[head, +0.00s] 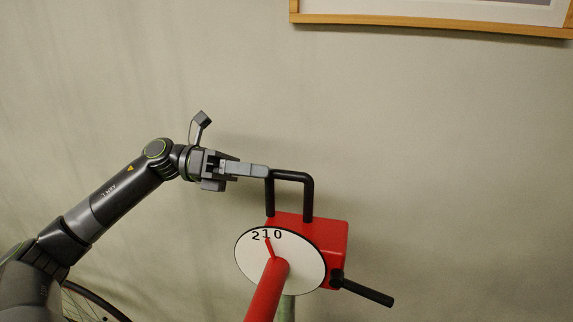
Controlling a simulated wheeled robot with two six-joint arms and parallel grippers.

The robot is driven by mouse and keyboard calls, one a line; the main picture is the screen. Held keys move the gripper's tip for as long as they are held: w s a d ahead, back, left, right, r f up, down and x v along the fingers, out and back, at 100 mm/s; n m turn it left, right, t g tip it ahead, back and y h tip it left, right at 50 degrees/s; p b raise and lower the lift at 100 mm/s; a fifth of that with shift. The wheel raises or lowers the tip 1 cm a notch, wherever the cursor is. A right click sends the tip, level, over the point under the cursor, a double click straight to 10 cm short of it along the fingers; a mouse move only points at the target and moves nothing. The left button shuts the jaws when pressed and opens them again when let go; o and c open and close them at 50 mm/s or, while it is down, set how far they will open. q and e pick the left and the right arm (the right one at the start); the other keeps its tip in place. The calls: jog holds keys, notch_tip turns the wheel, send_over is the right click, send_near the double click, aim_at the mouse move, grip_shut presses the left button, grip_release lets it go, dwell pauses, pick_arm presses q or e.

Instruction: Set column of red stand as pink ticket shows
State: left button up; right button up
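The red stand's box-like head (335,238) is in the lower middle of the head view. A black U-shaped handle (291,176) rises from its top. A white round dial (305,262) in front of it bears 2, 1 and 0, and a red pointer (269,248) points up close to the 1. A red tube (267,292) runs from the dial toward me. A black lever (366,292) sticks out at the lower right. My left gripper (262,171) has its fingertips at the handle's upper left corner; whether they grip it is unclear. The pink ticket and my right gripper are out of view.
A grey-green post (287,309) shows below the dial. Part of a bicycle wheel (95,300) shows at the lower left. A wood-framed picture (430,24) hangs on the plain wall behind. The space right of the stand is clear.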

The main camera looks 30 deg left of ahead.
aim_at(287, 175)
pick_arm(q)
jog(key=p+x, duration=0.1)
jog(key=x, duration=0.2)
jog(key=shift+d+r, duration=0.15)
jog(key=shift+p+x, duration=0.65)
jog(key=shift+x, duration=0.35)
jog(key=shift+c, duration=0.5)
grip_shut()
